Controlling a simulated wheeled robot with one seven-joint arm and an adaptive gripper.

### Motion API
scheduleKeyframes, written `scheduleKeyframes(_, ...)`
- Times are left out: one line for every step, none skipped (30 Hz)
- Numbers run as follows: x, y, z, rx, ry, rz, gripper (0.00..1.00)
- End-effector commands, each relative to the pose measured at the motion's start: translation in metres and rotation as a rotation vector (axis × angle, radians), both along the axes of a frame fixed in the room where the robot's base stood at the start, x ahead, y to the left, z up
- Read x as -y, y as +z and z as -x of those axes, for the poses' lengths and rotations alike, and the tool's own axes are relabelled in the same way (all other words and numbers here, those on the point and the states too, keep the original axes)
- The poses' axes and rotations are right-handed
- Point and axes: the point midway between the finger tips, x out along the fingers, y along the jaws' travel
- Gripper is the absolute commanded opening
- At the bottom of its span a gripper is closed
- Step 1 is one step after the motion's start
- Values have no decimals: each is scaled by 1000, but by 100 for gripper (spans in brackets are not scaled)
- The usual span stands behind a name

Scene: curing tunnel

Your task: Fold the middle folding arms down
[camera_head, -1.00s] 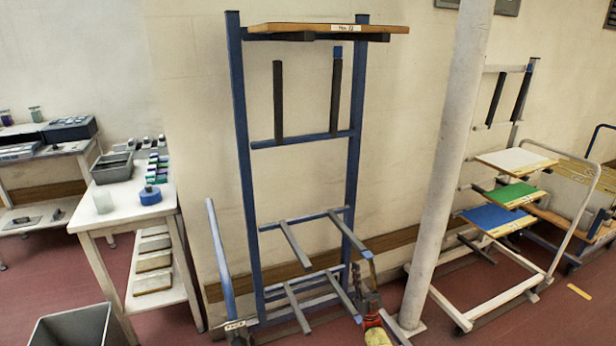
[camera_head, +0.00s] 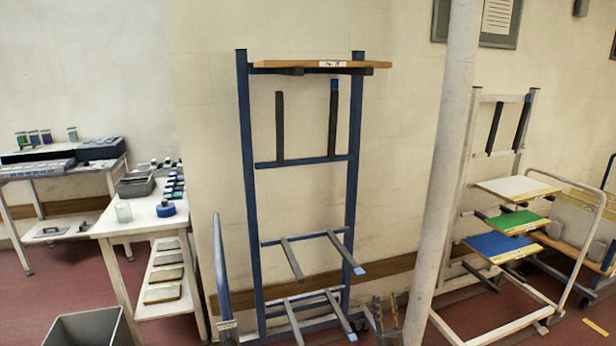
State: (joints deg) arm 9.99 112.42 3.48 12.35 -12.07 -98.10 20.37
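A tall blue rack (camera_head: 246,180) stands against the wall. Its middle pair of folding arms, the dark left arm (camera_head: 280,130) and the dark right arm with a blue tip (camera_head: 333,122), point straight up from a blue crossbar (camera_head: 300,162). Below, a pair of grey arms (camera_head: 291,259) sticks out toward me, and another pair (camera_head: 294,322) does so near the bottom. My gripper (camera_head: 386,312) shows at the lower edge, right of the rack's foot, its two fingers upright and apart with nothing visible between them. It is well below the middle arms. Its wrist is cut off.
A wooden board (camera_head: 322,64) lies across the rack's top. A white pole (camera_head: 448,150) stands close on the right, before a white rack with coloured boards (camera_head: 500,246). A white table (camera_head: 140,222) and a grey bin (camera_head: 88,326) are on the left.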

Motion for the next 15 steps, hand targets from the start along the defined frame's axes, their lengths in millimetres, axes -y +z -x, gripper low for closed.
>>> scheduleKeyframes(2,-3,-6,-25,-11,1,39)
scheduleKeyframes(3,-6,-11,-45,-18,1,39)
scheduleKeyframes(5,-12,-17,-76,-28,1,39)
scheduleKeyframes(6,-18,-22,-102,-36,2,39)
scheduleKeyframes(7,-25,-26,-130,-43,1,39)
scheduleKeyframes(8,-35,-32,-170,-53,0,39)
scheduleKeyframes(9,-43,-37,-200,-61,-1,39)
scheduleKeyframes(10,-52,-41,-232,-68,-1,39)
scheduleKeyframes(12,-64,-47,-275,-78,-1,39)
scheduleKeyframes(13,-75,-50,-310,-86,-1,39)
scheduleKeyframes(14,-86,-54,-346,-93,-1,39)
scheduleKeyframes(16,-102,-58,-398,-103,-2,39)
scheduleKeyframes(17,-116,-61,-440,-111,-3,39)
scheduleKeyframes(19,-132,-64,-485,-118,-3,39)
scheduleKeyframes(21,-154,-67,-555,-131,-4,39)
